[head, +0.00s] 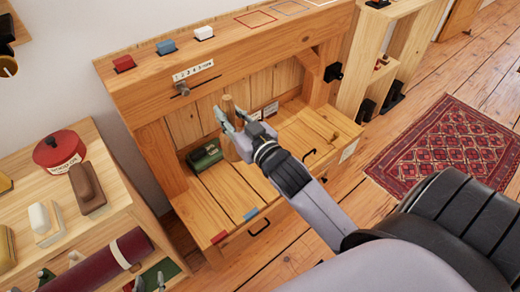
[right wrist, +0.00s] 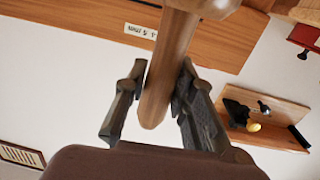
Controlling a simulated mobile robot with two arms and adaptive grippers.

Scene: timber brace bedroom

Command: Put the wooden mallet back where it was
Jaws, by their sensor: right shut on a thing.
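The wooden mallet (head: 228,103) is held by my right gripper (head: 237,120) over the timber bench. In the right wrist view, the two fingers of the right gripper (right wrist: 158,92) close on the sides of its brown handle (right wrist: 168,65). The handle end pokes out past the fingers, and part of the mallet's head shows at the top edge of that view. In the head view the gripper hides part of the mallet.
The bench (head: 200,212) has a green object (head: 206,156) beside the mallet and red, blue and white blocks on its top ledge. A side shelf at left holds a red tin (head: 60,151) and a brown block (head: 87,187). A patterned rug (head: 445,140) lies at right.

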